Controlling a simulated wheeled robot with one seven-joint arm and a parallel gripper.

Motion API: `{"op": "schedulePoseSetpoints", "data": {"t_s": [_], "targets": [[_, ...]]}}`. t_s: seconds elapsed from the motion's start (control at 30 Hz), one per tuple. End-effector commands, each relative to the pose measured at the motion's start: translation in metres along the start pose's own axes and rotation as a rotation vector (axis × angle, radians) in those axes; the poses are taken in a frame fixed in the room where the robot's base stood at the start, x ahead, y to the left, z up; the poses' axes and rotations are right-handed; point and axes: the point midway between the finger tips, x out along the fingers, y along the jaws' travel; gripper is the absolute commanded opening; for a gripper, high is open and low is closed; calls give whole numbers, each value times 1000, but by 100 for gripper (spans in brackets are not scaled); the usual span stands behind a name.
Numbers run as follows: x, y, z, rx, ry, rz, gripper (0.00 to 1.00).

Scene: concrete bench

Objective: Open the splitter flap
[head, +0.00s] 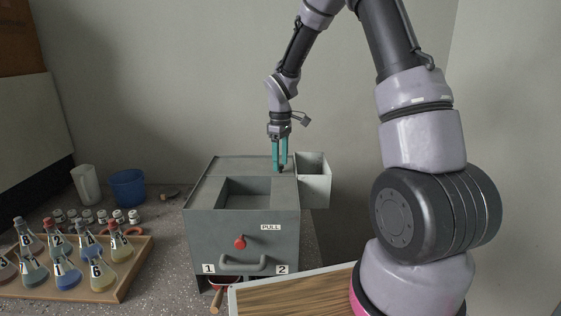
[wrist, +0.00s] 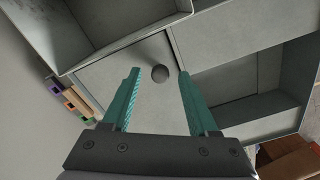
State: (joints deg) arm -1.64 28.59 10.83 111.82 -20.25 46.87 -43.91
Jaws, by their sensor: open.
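The grey splitter box (head: 205,220) stands on the bench, with a rectangular opening in its top, a red knob (head: 240,242), a PULL label and a curved handle (head: 243,265) on its front. My gripper (head: 280,167) points down over the rear right of its top. In the wrist view a small round grey knob (wrist: 160,74) stands on a flat panel (wrist: 112,75), which looks like the flap and lies closed beside the opening. My open gripper (wrist: 159,80) has its teal fingers on either side of the knob. Contact with it cannot be told.
An open grey bin (head: 316,184) adjoins the box's right side. A wooden tray (head: 120,285) of numbered flasks, small jars, a blue cup (head: 128,187) and a clear beaker (head: 86,184) stand at left. A wood-topped board (head: 290,290) is in front.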

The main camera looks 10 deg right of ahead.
Motion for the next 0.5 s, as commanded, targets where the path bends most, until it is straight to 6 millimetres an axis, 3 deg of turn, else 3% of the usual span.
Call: {"op": "schedulePoseSetpoints", "data": {"t_s": [0.3,0.33,0.47,0.5], "targets": [[4,0,0,0,0,0,60],[4,0,0,0,0,0,56],[4,0,0,0,0,0,6],[4,0,0,0,0,0,0]]}}
